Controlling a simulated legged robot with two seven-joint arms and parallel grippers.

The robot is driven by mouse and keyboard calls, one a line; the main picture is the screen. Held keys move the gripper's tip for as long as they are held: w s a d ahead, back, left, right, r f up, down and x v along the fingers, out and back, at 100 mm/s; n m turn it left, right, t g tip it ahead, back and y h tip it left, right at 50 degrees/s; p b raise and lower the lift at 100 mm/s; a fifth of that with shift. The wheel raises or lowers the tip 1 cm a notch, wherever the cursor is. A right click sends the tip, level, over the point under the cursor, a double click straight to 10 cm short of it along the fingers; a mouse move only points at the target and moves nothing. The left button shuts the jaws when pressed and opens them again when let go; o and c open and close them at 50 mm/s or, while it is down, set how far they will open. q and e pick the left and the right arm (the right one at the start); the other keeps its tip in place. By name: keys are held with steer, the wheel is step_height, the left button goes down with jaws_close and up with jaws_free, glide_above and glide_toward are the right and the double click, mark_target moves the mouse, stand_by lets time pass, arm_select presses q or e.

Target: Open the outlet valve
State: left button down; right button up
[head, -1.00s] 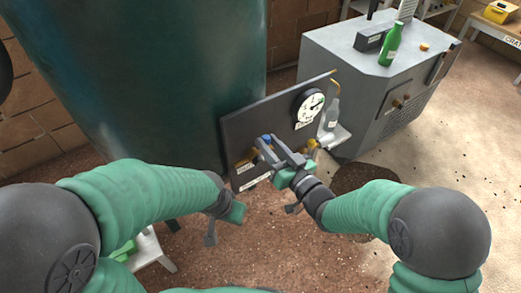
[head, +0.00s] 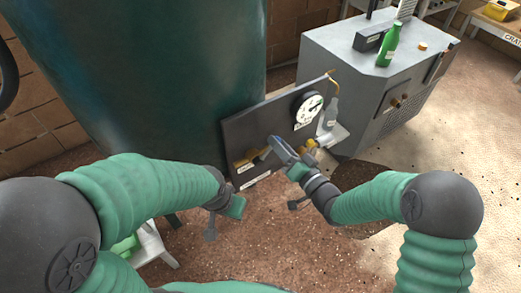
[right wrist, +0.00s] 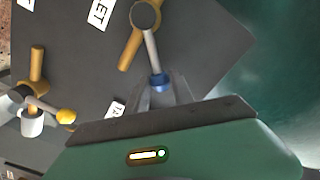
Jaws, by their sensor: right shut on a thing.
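My right gripper (head: 278,145) is at the dark panel (head: 235,130) on the green tank. In the right wrist view its fingers (right wrist: 168,92) are shut on the blue tip of a grey valve lever (right wrist: 152,52). The lever comes from a round hub on a brass pipe (right wrist: 130,48), beside a label ending in "ET" (right wrist: 101,13). In the head view the gripper hides most of this lever; brass fittings (head: 243,162) show left of it.
A second valve has a yellow knob (right wrist: 66,117) in the right wrist view. A pressure gauge (head: 307,108) sits on the panel, a clear bottle (head: 331,112) beside it. A grey cabinet (head: 345,65) with a green bottle (head: 389,45) stands at the right.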

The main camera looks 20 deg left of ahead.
steer(key=shift+f, duration=0.1)
steer(key=shift+w+d+m, duration=0.1)
steer(key=shift+m, duration=0.2)
steer(key=f+m, duration=0.1)
steer(key=w+m+p, duration=0.1)
steer(key=shift+d+f+m, duration=0.4)
